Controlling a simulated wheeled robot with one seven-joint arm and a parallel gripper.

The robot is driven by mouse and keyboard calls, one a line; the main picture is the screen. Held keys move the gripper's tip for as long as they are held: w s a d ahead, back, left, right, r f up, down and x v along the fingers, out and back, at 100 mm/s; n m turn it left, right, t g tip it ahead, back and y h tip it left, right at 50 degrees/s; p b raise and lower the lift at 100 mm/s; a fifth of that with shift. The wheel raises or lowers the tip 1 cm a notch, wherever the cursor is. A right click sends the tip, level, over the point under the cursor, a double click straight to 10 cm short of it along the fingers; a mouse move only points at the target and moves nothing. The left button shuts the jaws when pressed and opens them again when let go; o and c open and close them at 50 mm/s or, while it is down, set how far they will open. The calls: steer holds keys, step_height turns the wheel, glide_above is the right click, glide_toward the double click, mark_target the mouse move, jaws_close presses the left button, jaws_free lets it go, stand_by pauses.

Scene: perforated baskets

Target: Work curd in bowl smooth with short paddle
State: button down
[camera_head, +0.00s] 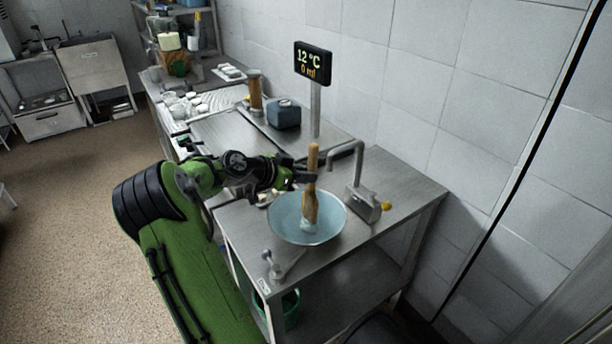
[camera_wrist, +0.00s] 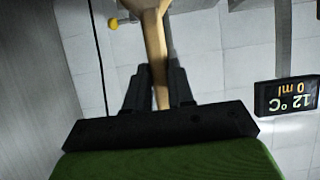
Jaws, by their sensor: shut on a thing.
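My gripper (camera_head: 304,176) is shut on the handle of a short wooden paddle (camera_head: 311,202) and holds it nearly upright over a pale blue bowl (camera_head: 281,231). The paddle's lower end is inside the bowl, with a whitish mass, likely curd (camera_head: 308,226), around its tip. In the wrist view my gripper (camera_wrist: 161,88) has the paddle's handle (camera_wrist: 154,45) between its two dark fingers. The bowl's contents cannot be seen in the wrist view.
A metal tap (camera_head: 354,178) stands on the steel table (camera_head: 405,190) right behind the bowl. A display (camera_head: 313,63) on a post reads 12 °C and 0 ml. A small metal fitting (camera_head: 275,265) is at the front edge. A dark blue box (camera_head: 283,114) stands farther back.

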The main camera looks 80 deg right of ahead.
steer(key=shift+w+d, duration=0.1)
steer(key=shift+w, duration=0.05)
steer(key=shift+f, duration=0.1)
steer(key=shift+s+a+b, duration=0.7)
steer(key=shift+a+b, duration=0.3)
steer(key=shift+b, duration=1.05)
stand_by(0.5)
